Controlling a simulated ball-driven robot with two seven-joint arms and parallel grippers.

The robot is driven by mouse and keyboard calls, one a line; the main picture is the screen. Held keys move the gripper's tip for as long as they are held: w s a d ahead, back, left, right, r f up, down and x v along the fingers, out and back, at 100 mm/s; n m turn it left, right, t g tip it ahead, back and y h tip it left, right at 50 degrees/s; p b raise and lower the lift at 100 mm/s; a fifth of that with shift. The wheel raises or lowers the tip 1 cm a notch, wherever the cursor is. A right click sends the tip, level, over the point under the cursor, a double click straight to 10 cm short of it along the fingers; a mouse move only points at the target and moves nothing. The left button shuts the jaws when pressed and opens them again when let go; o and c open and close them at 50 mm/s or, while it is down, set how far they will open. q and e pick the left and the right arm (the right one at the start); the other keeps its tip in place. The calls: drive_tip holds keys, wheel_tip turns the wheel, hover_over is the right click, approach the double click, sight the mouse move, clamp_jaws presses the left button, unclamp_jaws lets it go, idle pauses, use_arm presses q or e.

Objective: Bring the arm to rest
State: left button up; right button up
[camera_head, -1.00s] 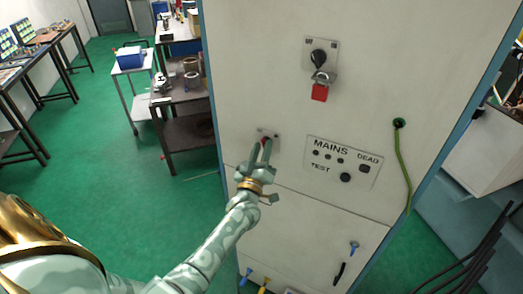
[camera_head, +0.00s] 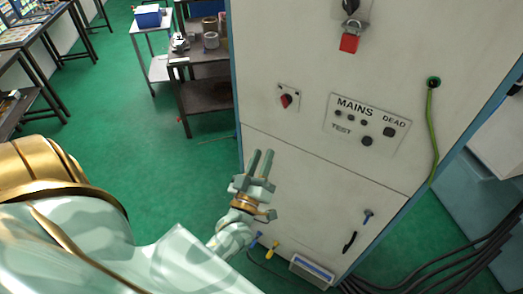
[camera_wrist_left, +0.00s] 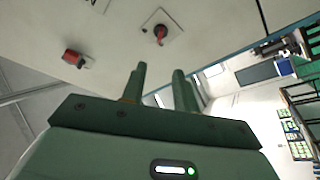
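My left gripper (camera_head: 260,164) is in front of the lower part of a tall pale cabinet (camera_head: 390,60), below and left of a small red knob (camera_head: 286,100) on a plate. Its two fingers are apart with nothing between them. In the left wrist view the fingers (camera_wrist_left: 157,85) also stand apart and empty, and the red knob (camera_wrist_left: 160,33) is beyond them, clear of both. My right gripper is in neither view.
The cabinet carries a red padlock (camera_head: 349,43), a MAINS test panel (camera_head: 367,123) and a green cable (camera_head: 431,130). A dark workbench (camera_head: 205,95) and a white trolley (camera_head: 150,45) stand behind at left. Green floor (camera_head: 130,130) is free left of the cabinet.

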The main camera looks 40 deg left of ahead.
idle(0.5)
use_arm(q)
drive_tip(key=s+d+f+m+g+h+b, duration=0.2)
drive_tip(key=s+d+f+m+g, duration=0.15)
drive_tip(key=f, duration=0.95)
drive_tip(key=s+d+f+m+g+h+b, duration=0.2)
drive_tip(key=s+f+m+g+h+b, duration=0.15)
drive_tip(key=f, duration=0.85)
drive_tip(key=s+d+f+m+g+h+b, duration=0.15)
drive_tip(key=s+f+g, duration=0.25)
drive_tip(key=f, duration=0.9)
drive_tip(key=s+a+f+m+g+b, duration=0.1)
drive_tip(key=s+f+g+b, duration=0.3)
drive_tip(key=s+f+b, duration=0.4)
drive_tip(key=s+a+f+m+g+y+b, duration=0.1)
drive_tip(key=s+f+m+g+b, duration=0.3)
drive_tip(key=s+f, duration=1.4)
wheel_tip(320, 180, down, 4)
drive_tip(key=a+g+b, duration=0.1)
drive_tip(key=b, duration=0.3)
drive_tip(key=shift+s+a, duration=0.25)
drive_tip(key=shift+s, duration=0.05)
